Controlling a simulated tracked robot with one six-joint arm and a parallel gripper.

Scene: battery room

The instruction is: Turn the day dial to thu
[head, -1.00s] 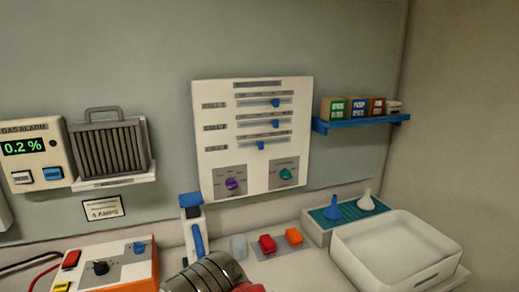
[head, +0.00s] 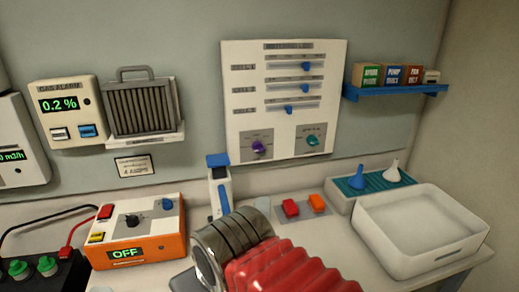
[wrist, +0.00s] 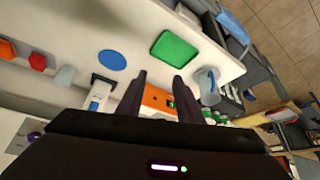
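A white wall panel (head: 236,105) in the head view carries several sliders with blue knobs and two dials below them. The lower left dial (head: 259,147) is purple; the lower right dial (head: 312,140) is teal. Their small lettering is unreadable, so I cannot tell which is the day dial or where either points. In the wrist view, the purple dial (wrist: 34,137) shows partly at the lower left edge, away from the fingers. My gripper (wrist: 158,98) has its two dark fingers apart with nothing between them.
An orange control box (head: 150,249), a blue-topped white handle (head: 219,185), red and orange buttons (head: 291,208) and a white tray (head: 385,240) stand on the bench. A blue shelf (head: 395,92) holds small boxes. A gas alarm (head: 66,112) hangs left.

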